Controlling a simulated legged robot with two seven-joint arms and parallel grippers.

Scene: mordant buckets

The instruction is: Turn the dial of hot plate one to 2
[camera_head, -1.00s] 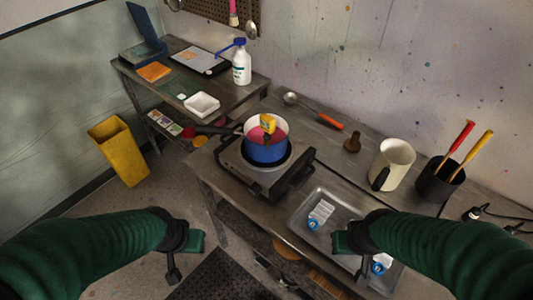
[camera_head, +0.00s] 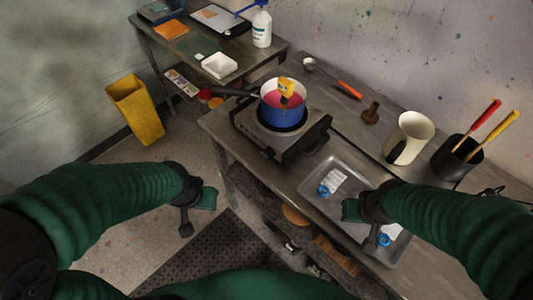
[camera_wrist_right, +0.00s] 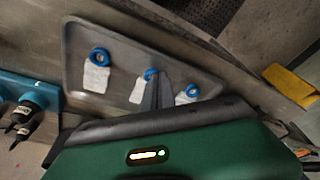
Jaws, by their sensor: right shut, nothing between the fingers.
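The hot plate (camera_head: 257,124), a dark metal unit, stands on the near-left part of the workbench. A blue pot (camera_head: 283,117) with pink liquid and a yellow item (camera_head: 286,87) sits on it. A small dark spot on the hot plate's front may be the dial (camera_head: 269,152); its setting is too small to read. My left gripper (camera_head: 197,214) hangs over the floor, left of the bench and apart from the hot plate; its jaws cannot be made out. My right gripper (camera_head: 362,226) is shut and empty above the metal tray, right of the hot plate.
A white mug (camera_head: 409,138) and a black holder (camera_head: 455,158) stand at the right. A side table (camera_head: 196,72) is at back left. A yellow bin (camera_head: 135,108) stands on open floor.

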